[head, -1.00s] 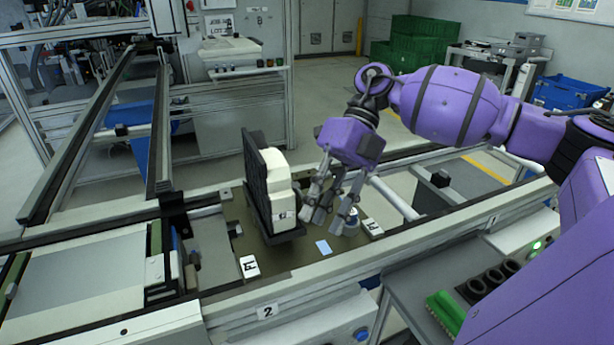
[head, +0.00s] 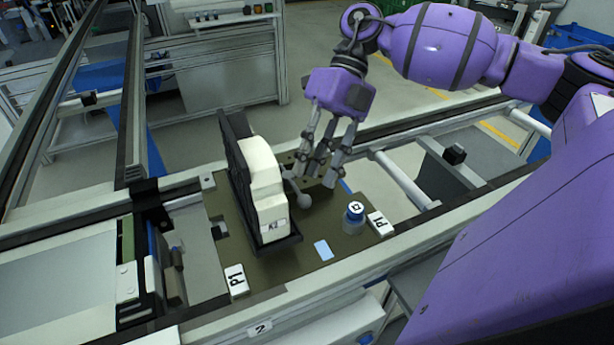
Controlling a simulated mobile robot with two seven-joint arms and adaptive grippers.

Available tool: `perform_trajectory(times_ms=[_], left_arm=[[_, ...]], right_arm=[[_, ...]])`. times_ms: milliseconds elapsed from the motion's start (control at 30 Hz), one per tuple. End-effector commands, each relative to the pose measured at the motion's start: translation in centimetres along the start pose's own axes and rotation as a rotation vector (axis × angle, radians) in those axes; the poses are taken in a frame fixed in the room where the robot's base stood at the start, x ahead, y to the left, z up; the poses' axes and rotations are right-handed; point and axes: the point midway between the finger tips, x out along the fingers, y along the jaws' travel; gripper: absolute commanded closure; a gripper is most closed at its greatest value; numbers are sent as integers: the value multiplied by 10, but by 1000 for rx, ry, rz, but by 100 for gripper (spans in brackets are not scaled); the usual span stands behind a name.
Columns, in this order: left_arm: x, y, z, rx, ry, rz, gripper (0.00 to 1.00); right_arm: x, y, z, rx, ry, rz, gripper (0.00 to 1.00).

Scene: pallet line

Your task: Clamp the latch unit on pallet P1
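The latch unit (head: 262,180) is a cream-white block standing upright against a black backing plate (head: 236,160) in a black holder. A grey lever with a ball end (head: 303,200) shows just right of the unit. My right gripper (head: 318,174) points down beside the unit, above the lever's side of the pallet. Its fingers look spread, with nothing seen between them; contact with the lever cannot be told. My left gripper is out of view.
A blue-topped round knob (head: 354,211) and a light-blue patch (head: 323,249) are on the pallet's near right part. Conveyor rails (head: 420,225) run along both sides. A small black block (head: 454,155) stands right of the pallet. A workbench (head: 215,85) stands behind.

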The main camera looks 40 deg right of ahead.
Motion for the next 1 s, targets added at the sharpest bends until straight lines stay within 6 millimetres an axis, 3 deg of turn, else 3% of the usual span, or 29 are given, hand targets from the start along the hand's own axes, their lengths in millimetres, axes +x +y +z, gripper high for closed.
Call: perform_trajectory(times_ms=[233, 567, 800, 1000], left_arm=[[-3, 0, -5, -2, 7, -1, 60], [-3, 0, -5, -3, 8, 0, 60], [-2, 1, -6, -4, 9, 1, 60], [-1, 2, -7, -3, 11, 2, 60]], right_arm=[[31, 1, 0, -1, 0, 1, 71], [37, 0, 0, 0, 0, 1, 71], [37, 0, 0, 0, 0, 1, 100], [37, 0, 0, 1, 0, 1, 100]])
